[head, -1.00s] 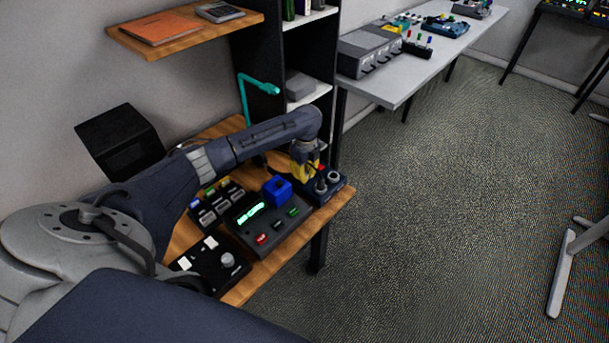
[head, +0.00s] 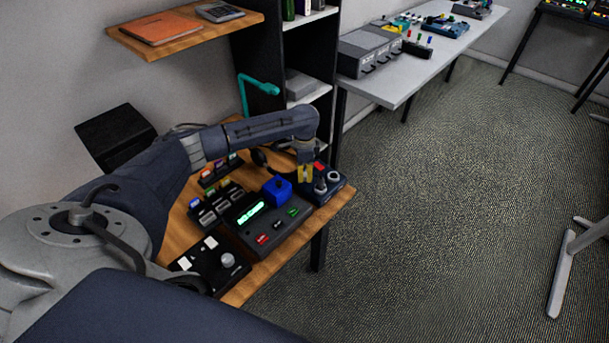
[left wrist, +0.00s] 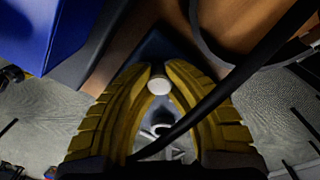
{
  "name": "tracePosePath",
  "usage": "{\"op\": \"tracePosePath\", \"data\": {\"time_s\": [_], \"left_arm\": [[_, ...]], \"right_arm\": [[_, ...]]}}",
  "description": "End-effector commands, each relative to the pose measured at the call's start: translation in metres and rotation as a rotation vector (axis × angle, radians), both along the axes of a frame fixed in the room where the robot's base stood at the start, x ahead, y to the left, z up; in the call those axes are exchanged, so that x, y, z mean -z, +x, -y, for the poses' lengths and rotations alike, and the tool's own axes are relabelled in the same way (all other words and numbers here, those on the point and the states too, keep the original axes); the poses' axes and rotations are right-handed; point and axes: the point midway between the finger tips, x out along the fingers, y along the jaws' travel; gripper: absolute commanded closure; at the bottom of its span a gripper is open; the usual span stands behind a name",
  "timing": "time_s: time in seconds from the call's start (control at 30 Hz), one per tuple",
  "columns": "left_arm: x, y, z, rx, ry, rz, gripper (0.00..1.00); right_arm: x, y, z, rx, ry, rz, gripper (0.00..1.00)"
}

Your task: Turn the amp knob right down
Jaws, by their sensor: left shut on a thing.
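The amp is a small dark blue box (head: 338,187) at the right end of the wooden desk, with a red part and light-topped knobs on it. My left gripper (head: 305,173) has yellow fingers and points down at the box's left side. In the left wrist view the fingertips (left wrist: 159,82) are closed around a small round light-grey knob (left wrist: 158,86), with the dark blue box behind. The fingers hide most of the knob, so its setting cannot be read. My right gripper is not in view.
A dark cable (left wrist: 215,95) crosses the left wrist view.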

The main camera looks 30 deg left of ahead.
Motion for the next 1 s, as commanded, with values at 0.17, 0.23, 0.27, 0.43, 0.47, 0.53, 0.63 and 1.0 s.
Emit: {"op": "tracePosePath", "data": {"time_s": [0.17,0.23,0.27,0.43,0.47,0.53,0.63,1.0], "left_arm": [[-0.0018,0.0015,-0.0022,-0.062,0.003,0.004,1.0],[-0.0017,0.0013,-0.0022,-0.075,0.003,0.004,1.0],[-0.0017,0.0013,-0.0022,-0.08,0.003,0.004,1.0],[-0.0017,0.0012,-0.0022,-0.096,0.003,0.004,1.0],[-0.0017,0.0012,-0.0022,-0.097,0.003,0.004,1.0],[-0.0016,0.0012,-0.0022,-0.097,0.003,0.004,1.0],[-0.0017,0.0013,-0.0023,-0.097,0.003,0.004,1.0],[-0.001,0.0007,-0.0014,-0.096,0.002,0.002,0.63]], "right_arm": [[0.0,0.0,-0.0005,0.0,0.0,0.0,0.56],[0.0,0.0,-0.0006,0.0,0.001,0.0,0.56],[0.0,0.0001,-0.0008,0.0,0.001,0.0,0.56],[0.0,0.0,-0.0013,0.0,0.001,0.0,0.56],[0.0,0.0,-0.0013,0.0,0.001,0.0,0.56],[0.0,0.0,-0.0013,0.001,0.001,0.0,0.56],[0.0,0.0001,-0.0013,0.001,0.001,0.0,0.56],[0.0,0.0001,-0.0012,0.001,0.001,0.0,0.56]]}}
